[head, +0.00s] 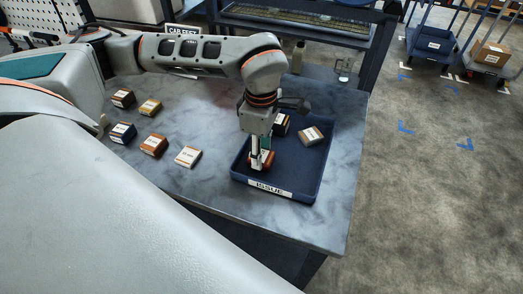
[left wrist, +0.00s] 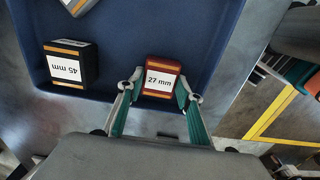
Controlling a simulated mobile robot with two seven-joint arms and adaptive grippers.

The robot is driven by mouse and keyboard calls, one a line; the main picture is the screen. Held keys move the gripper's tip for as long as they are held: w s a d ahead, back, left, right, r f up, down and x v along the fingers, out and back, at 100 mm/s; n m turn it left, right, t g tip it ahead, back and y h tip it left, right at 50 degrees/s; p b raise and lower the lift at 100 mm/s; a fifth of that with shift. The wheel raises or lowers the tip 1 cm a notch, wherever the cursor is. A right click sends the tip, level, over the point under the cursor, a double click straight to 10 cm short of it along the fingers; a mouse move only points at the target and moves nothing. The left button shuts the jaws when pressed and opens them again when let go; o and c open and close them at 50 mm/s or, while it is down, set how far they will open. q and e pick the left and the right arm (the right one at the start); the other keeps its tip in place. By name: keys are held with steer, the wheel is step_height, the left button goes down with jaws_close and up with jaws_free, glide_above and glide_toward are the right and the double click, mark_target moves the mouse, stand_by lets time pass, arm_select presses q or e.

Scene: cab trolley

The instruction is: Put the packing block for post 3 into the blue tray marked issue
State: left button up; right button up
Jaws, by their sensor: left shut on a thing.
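The blue tray (head: 322,172) with a white ISSUE label (head: 270,188) stands at the right of the table; its floor and wall fill the top of the left wrist view (left wrist: 125,25). My left gripper (head: 262,158) points down into the tray's near left part. It is shut on a dark red block (head: 267,161) labelled 27 mm (left wrist: 160,78), one finger on each side. I cannot tell whether the block touches the tray floor. A black block (head: 281,124) labelled 45 mm (left wrist: 70,65) and a brown-sided block (head: 311,136) lie in the tray. My right gripper is out of view.
Several blocks lie on the table left of the tray: a dark brown one (head: 123,98), a yellow one (head: 150,107), a blue one (head: 123,132), an orange-brown one (head: 154,145) and a pale one (head: 188,156). A dark shelf (head: 300,22) stands behind. Trolleys (head: 433,44) stand far right.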

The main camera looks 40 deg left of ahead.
arm_select(q)
steer(key=shift+f, duration=0.15)
steer(key=o, duration=1.1)
step_height(320, 180, up, 12)
steer(key=shift+r+p, duration=0.2)
steer(key=shift+p, duration=0.2)
steer(key=shift+s, duration=0.1)
